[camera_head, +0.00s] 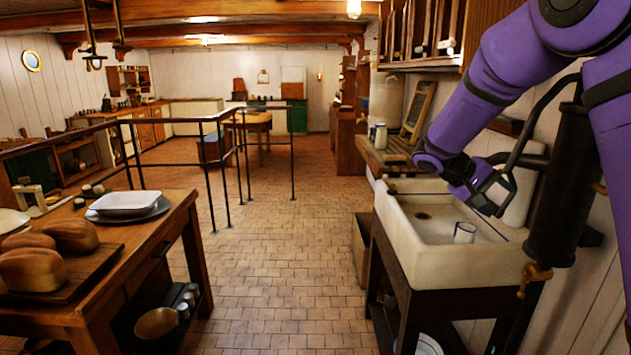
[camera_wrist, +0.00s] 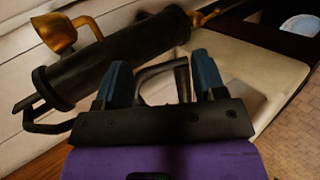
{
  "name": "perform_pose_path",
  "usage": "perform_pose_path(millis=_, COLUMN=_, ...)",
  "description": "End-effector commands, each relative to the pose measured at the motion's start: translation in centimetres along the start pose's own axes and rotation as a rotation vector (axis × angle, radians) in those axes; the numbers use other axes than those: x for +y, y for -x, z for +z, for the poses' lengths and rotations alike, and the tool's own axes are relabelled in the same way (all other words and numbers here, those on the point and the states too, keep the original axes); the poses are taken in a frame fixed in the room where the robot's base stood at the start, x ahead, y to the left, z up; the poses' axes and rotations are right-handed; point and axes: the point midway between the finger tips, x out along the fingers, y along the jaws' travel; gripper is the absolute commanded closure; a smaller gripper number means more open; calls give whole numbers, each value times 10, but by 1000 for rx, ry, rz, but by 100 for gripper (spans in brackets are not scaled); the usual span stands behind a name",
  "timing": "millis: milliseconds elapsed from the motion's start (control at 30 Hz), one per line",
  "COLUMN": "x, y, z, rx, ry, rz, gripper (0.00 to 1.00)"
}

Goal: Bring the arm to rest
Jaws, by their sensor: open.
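My purple arm comes in from the upper right of the head view. My gripper (camera_head: 493,190) is over the white sink (camera_head: 420,232), apart from its basin floor. In the wrist view my gripper (camera_wrist: 165,82) shows two blue fingers spread apart. A dark curved pipe shows beyond and between the fingers; I see nothing clearly held. The pipe belongs to a black pump (camera_head: 562,190) with brass fittings beside the sink, also in the wrist view (camera_wrist: 115,58). A small whitish cup (camera_head: 464,232) stands in the sink below my gripper.
A wooden table (camera_head: 160,225) at left bears bread loaves (camera_head: 30,268) and a white dish (camera_head: 125,202). Black railings (camera_head: 222,165) stand behind it. A wooden counter with a jar (camera_head: 380,136) adjoins the sink. The tiled floor (camera_head: 285,260) between table and sink is clear.

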Motion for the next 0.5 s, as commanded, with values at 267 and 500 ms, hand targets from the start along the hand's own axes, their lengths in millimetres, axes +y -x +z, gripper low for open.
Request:
perform_pose_path(millis=267, x=29, y=16, z=75, rx=18, ry=-19, rz=-283, gripper=36)
perform_pose_path(millis=500, x=43, y=34, z=140, rx=79, ry=-37, rz=-498, gripper=36)
